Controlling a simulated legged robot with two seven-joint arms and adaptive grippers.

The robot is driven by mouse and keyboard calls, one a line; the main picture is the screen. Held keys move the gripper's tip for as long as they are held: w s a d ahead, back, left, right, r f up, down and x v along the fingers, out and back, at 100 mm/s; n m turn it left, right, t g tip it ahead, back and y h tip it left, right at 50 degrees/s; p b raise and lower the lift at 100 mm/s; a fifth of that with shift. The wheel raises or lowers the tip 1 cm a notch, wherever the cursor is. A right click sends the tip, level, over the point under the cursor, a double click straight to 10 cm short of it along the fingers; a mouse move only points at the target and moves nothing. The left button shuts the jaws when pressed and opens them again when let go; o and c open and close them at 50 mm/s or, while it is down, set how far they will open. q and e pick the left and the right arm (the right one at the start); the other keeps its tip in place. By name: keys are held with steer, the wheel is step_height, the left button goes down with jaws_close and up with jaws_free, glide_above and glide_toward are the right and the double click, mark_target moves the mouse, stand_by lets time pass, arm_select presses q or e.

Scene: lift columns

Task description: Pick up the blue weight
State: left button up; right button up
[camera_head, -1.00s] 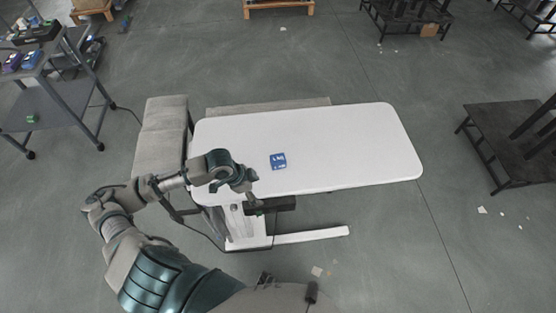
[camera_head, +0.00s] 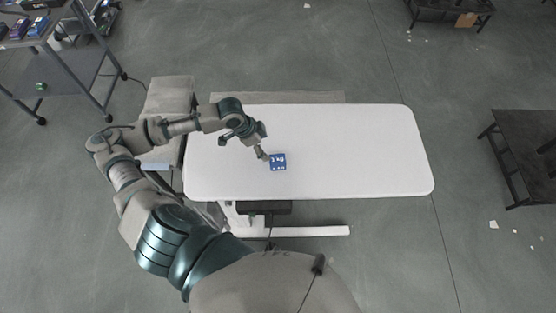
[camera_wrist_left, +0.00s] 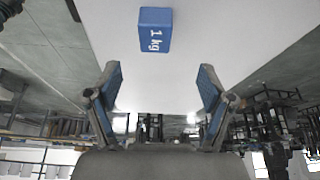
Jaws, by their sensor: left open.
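The blue weight (camera_head: 278,162) is a small blue block with white marks on the white table (camera_head: 350,150), left of the table's middle. In the left wrist view the blue weight (camera_wrist_left: 155,30) shows "1 kg" in white and lies beyond the fingertips, between their lines. My left gripper (camera_head: 262,146) is just left of and above the weight in the head view. Its two fingers (camera_wrist_left: 158,82) are spread wide with nothing between them. My right gripper is not in view.
The rest of the white tabletop is clear. A grey padded bench (camera_head: 168,98) stands at the table's left end. A dark cart (camera_head: 75,65) is at the upper left, and a dark low platform (camera_head: 525,150) is at the right.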

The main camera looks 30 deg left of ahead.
mark_target(277, 159)
arm_select(q)
steer(key=x, duration=0.6)
steer(key=shift+w+d, duration=0.1)
steer(key=shift+w, duration=0.1)
steer(key=x, duration=0.3)
steer(key=b+x, duration=0.1)
steer(key=x, duration=0.1)
steer(key=shift+s+d, duration=0.15)
steer(key=shift+s, duration=0.2)
steer(key=shift+f, duration=0.15)
jaws_close()
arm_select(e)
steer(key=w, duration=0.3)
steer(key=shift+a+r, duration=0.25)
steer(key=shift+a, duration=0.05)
